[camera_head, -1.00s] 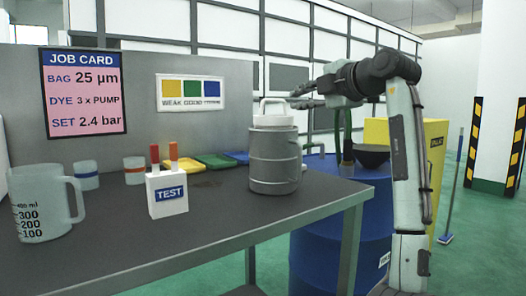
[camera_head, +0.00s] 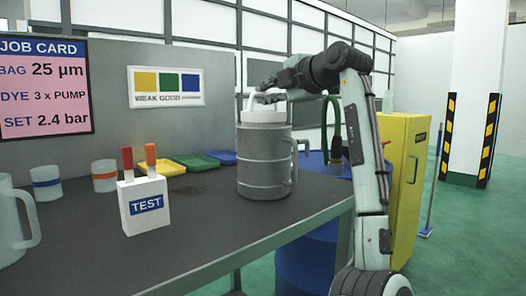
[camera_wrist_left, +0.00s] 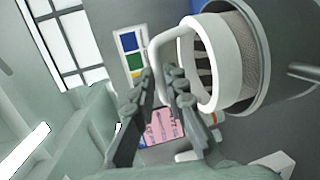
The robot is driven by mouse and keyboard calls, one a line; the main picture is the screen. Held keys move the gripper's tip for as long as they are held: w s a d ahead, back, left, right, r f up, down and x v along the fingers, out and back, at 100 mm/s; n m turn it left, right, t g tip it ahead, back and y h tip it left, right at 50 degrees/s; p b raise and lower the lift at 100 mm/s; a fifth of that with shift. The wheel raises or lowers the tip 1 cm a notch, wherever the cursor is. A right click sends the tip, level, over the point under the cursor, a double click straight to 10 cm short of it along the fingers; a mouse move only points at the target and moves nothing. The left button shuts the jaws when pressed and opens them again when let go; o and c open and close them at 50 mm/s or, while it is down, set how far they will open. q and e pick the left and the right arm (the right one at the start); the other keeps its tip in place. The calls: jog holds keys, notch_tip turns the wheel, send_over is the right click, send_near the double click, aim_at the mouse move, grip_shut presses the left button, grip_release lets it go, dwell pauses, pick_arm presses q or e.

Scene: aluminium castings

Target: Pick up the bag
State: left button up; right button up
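The bag (camera_wrist_left: 229,60) shows in the left wrist view as a white ring with mesh inside. Its white loop handle (camera_head: 252,101) rises above the grey canister (camera_head: 264,160) in which it sits, and the canister stands upright near the bench's right end. My left gripper (camera_head: 264,91) is at the top of the handle. In the left wrist view its fingers (camera_wrist_left: 160,76) are apart, close to the handle loop, with a gap between them. Part of the handle is hidden behind the fingers, so contact is unclear. My right gripper is out of view.
A white TEST box (camera_head: 145,206) with red and orange tops stands on the bench (camera_head: 200,235), left of the canister. Coloured trays (camera_head: 195,162) lie behind. A blue drum (camera_head: 306,262) and yellow cabinet (camera_head: 404,180) stand on the right.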

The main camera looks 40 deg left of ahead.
pick_arm(q)
jog(key=x, duration=0.5)
jog(key=shift+a+f, duration=0.1)
jog(key=shift+a, duration=0.05)
grip_shut()
dwell(0.4)
